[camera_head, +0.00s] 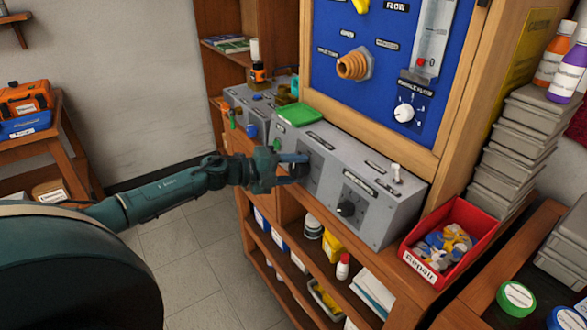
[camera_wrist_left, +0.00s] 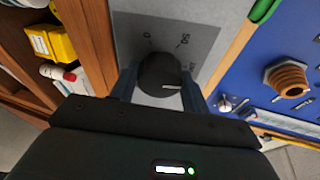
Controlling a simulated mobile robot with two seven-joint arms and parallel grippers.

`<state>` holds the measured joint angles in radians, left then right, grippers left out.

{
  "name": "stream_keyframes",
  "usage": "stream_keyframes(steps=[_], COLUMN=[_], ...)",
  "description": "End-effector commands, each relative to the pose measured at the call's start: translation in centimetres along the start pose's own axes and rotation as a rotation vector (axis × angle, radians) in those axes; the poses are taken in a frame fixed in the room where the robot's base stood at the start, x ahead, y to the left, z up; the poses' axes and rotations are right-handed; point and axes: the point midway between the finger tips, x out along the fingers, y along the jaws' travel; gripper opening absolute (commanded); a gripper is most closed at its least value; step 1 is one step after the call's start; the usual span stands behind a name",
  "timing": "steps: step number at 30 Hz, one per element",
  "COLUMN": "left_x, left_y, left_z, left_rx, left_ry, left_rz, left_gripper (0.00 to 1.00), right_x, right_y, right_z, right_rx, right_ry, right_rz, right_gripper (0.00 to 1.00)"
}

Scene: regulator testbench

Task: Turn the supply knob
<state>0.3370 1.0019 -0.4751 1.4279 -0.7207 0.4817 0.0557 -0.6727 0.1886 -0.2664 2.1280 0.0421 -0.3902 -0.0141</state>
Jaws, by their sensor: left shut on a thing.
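The black supply knob (camera_wrist_left: 160,74) is on a dark scale plate (camera_wrist_left: 195,40) with printed numbers, on the front of the grey console (camera_head: 330,192). A light pointer line shows on the knob in the left wrist view. My left gripper (camera_head: 301,168) is shut on this knob, with one finger on each side of it; the fingers also show in the left wrist view (camera_wrist_left: 160,88). In the head view the gripper hides most of the knob. A second black knob (camera_head: 346,209) sits on the console to the right. My right gripper is not in view.
A toggle switch (camera_head: 396,172) and a green tray (camera_head: 301,114) are on top of the console. A red bin (camera_head: 449,231) of parts stands to the right. Shelves with bottles and boxes are below. A blue panel (camera_head: 385,75) rises behind. Floor at left is clear.

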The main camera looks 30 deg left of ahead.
Motion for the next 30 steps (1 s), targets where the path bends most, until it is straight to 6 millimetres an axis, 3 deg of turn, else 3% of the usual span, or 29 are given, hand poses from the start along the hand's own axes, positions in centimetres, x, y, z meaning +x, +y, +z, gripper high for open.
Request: stream_keyframes(steps=[23, 24, 30], left_x=[0.0, 0.0, 0.0], left_y=[0.03, 0.03, 0.02], left_z=[0.02, 0.02, 0.01], left_rx=[0.095, 0.095, 0.094], left_ry=[-0.001, -0.001, -0.001], left_rz=[0.021, 0.021, 0.021], left_gripper=[0.24, 0.5, 0.66], right_x=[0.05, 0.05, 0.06], right_y=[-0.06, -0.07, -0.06], right_z=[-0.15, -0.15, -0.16], right_rx=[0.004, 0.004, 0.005], right_ry=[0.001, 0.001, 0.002], right_rz=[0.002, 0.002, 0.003], right_gripper=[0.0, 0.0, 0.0])
